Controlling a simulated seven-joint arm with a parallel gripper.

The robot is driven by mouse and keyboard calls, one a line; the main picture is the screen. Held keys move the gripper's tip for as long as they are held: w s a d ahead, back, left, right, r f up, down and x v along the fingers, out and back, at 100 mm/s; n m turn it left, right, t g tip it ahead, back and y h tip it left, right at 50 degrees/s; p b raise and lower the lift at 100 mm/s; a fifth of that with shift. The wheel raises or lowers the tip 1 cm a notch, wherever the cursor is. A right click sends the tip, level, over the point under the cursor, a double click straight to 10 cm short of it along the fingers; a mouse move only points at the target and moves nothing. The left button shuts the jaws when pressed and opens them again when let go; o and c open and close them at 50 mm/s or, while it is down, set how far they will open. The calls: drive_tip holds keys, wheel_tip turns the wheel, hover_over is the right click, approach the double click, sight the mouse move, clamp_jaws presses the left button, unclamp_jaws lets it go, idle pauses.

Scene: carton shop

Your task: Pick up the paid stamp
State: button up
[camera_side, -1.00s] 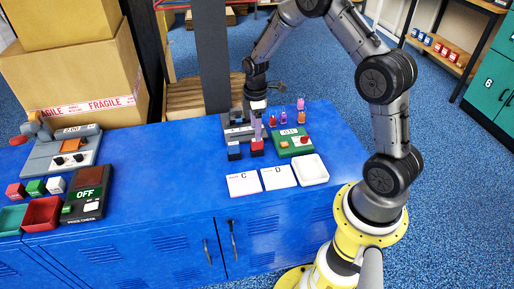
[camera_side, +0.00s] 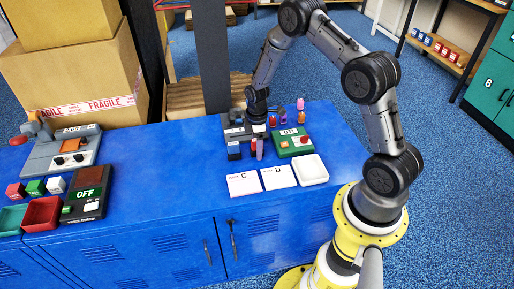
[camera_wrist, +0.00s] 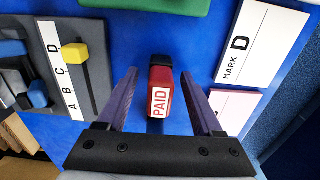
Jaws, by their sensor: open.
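The paid stamp (camera_wrist: 160,97) is a red block with a white "PAID" label and a black end in the wrist view. My gripper (camera_wrist: 159,74) is open, with one purple finger on each side of the stamp. Blue gaps show between the stamp and both fingers, so it is not gripped. In the side view my gripper (camera_side: 259,149) is low at the bench top, and its finger hides most of the stamp.
A grey slider panel (camera_wrist: 82,50) lies left in the wrist view. A green box (camera_side: 293,142) with a display, cards C (camera_side: 243,184) and D (camera_side: 278,178), and a white tray (camera_side: 312,169) are close by.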

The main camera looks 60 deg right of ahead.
clamp_jaws()
drive_tip(key=shift+r, duration=0.15)
drive_tip(key=shift+w+r, duration=0.1)
drive_tip(key=shift+r, duration=0.15)
drive_tip(key=r, duration=0.3)
drive_tip(key=shift+s+a+r, duration=0.1)
drive_tip(key=shift+s, duration=0.2)
drive_tip(key=s+a+r, duration=0.4)
drive_tip(key=s+r, duration=0.5)
drive_tip(key=s, duration=0.3)
drive_tip(key=shift+s+a, duration=0.2)
drive_tip(key=shift+s, duration=0.2)
